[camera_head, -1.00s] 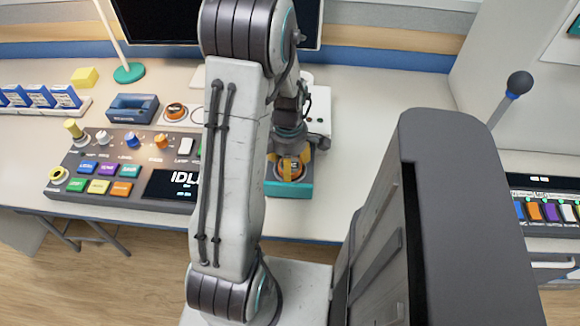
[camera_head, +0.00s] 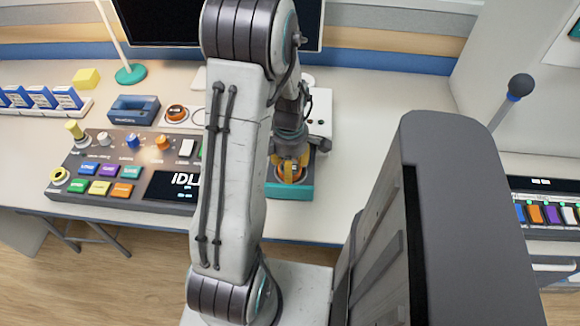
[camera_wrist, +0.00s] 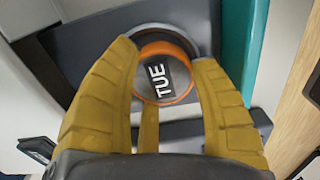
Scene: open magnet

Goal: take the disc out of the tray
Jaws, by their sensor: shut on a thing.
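The disc (camera_wrist: 166,78) has an orange rim and a dark face lettered TUE. In the wrist view it sits between the yellow fingers of my gripper (camera_wrist: 167,60), which are shut on its sides. In the head view the disc (camera_head: 291,173) is a small orange patch, partly covered by my gripper (camera_head: 291,166). The tray has a teal edge (camera_wrist: 244,50) and a dark top with a round recess, and its teal front (camera_head: 289,192) shows in the head view. The disc is over or in that recess; I cannot tell whether it is clear of it.
A button console (camera_head: 130,170) is left of the tray, with a blue holder (camera_head: 133,110) and a round orange button (camera_head: 177,113) behind it. A white box (camera_head: 319,108) stands behind the tray. The bench right of the tray is bare.

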